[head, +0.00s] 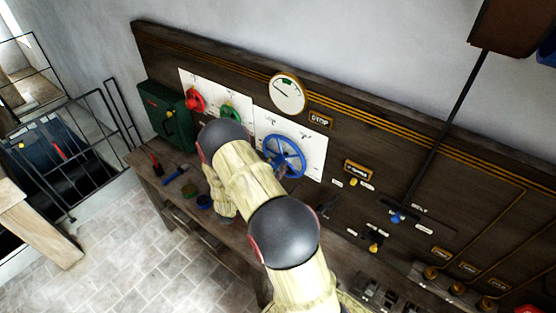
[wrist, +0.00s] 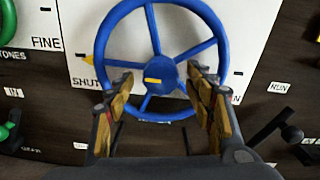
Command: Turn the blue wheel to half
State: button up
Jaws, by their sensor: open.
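The blue wheel (head: 291,157) is mounted on a white plate on the dark panel, partly hidden by my arm in the head view. In the wrist view the blue wheel (wrist: 165,67) fills the upper middle, with spokes and a yellow mark near its hub. A yellow pointer (wrist: 88,60) is at its left rim, close to the label SHUT (wrist: 84,84). A label at lower right is mostly hidden by a finger; only its final N shows. My gripper (wrist: 159,84) is open, its fingers apart in front of the wheel's lower half, either side of the hub. Contact cannot be told.
A red wheel (head: 195,100) and a green wheel (head: 229,112) are to the left of the blue wheel. A round gauge (head: 287,92) is above it. A lever (head: 397,216) and several small knobs are to the right. A bench (head: 147,174) with tools runs below the panel.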

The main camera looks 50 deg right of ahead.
aim_at(276, 164)
jog(key=shift+w+d+p, duration=0.1)
jog(key=shift+d+p, duration=0.25)
jog(key=shift+d, duration=1.35)
jog(key=shift+c, duration=0.5)
jog(key=c, duration=1.1)
